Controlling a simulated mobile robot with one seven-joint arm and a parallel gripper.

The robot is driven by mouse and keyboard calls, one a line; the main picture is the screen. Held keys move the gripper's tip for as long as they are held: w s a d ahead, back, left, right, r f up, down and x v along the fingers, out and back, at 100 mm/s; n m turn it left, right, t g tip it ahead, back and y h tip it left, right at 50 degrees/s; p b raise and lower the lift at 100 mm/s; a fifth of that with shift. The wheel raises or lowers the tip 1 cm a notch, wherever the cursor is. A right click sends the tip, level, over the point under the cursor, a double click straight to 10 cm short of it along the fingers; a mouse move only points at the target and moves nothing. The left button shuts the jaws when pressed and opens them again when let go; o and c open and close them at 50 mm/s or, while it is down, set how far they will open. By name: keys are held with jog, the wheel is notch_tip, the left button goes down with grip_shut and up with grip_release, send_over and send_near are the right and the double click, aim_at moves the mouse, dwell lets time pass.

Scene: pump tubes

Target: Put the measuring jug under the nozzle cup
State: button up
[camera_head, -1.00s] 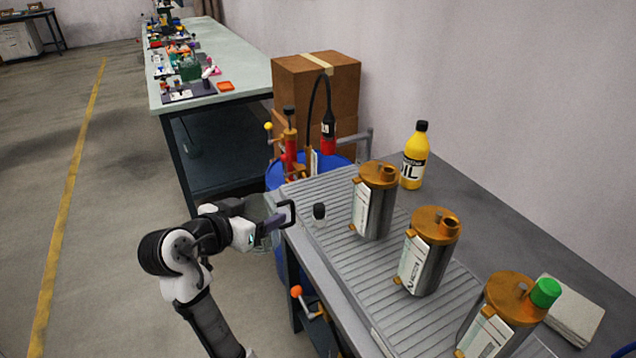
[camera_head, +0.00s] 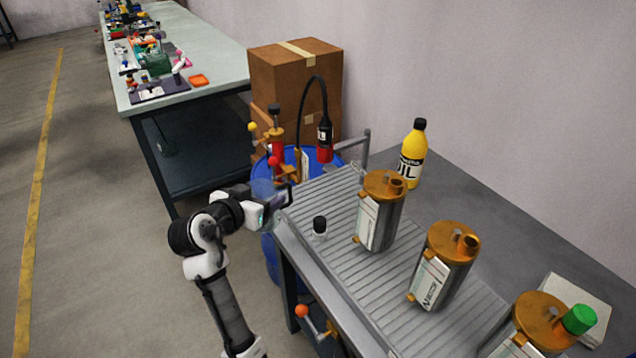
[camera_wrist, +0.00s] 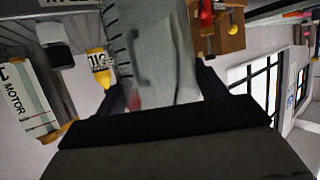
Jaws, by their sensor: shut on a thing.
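The measuring jug (camera_wrist: 150,50) is clear, with dark graduation marks, and fills the middle of the wrist view. My gripper (camera_wrist: 162,95) is shut on it. In the head view the jug (camera_head: 263,188) shows only faintly, beside my gripper (camera_head: 280,200) at the bench's far left corner. The nozzle cup (camera_head: 325,150) looks red and hangs below the black hose end, to the right of and beyond my gripper. The jug is in front of the blue drum, apart from the cup.
A blue drum (camera_head: 268,242) with a red hand pump (camera_head: 277,150) stands at the bench end. The ribbed bench tray (camera_head: 340,255) holds a black-capped vial (camera_head: 320,227) and several metal canisters. A yellow oil bottle (camera_head: 412,155) stands behind. Cardboard boxes (camera_head: 295,80) are beyond the drum.

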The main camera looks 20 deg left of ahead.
jog(key=w+d+p, duration=0.1)
jog(key=w+d, duration=0.2)
jog(key=w, duration=0.1)
jog(key=w+d+p, duration=0.2)
jog(key=w+d, duration=0.1)
jog(key=w, duration=0.1)
jog(key=w+d+f+p, duration=0.1)
jog(key=w+d, duration=0.2)
jog(key=shift+w+d, duration=0.15)
jog(key=shift+w, duration=0.25)
jog(key=shift+f, duration=0.2)
jog(key=shift+f, duration=0.2)
jog(key=o, duration=1.1)
jog(key=shift+r, duration=0.1)
